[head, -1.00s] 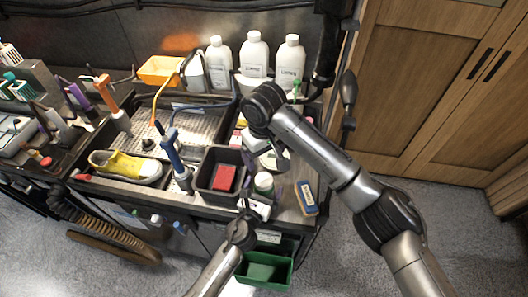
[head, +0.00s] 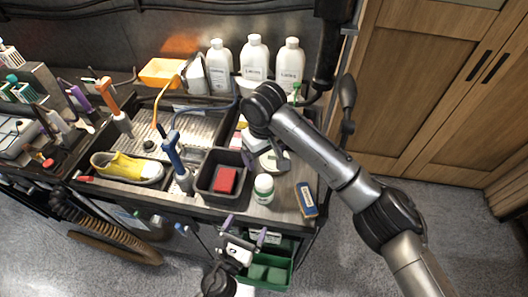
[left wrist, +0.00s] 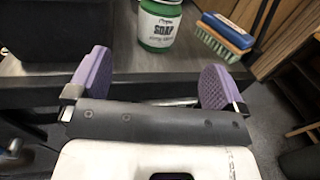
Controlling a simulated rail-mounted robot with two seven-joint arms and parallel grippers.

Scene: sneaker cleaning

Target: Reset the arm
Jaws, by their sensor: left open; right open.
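My left gripper (head: 244,229) is open and empty, low in front of the table's front edge in the head view. In the left wrist view its two purple fingers (left wrist: 155,82) stand wide apart with nothing between them. My right gripper (head: 268,153) is open above the table's right part, partly hidden by its own arm. The white soap jar (head: 264,188) with green contents stands upright on the table; it also shows in the left wrist view (left wrist: 159,22), beyond the fingers. A blue-backed brush (head: 306,199) lies right of the jar; the left wrist view shows it too (left wrist: 225,38).
A yellow sneaker (head: 127,168) lies in the left sink area. A black bin (head: 205,183) holds a red sponge (head: 225,180). White bottles (head: 254,62) line the back. A green bin (head: 270,283) hangs below the front edge. Wooden cabinets stand right.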

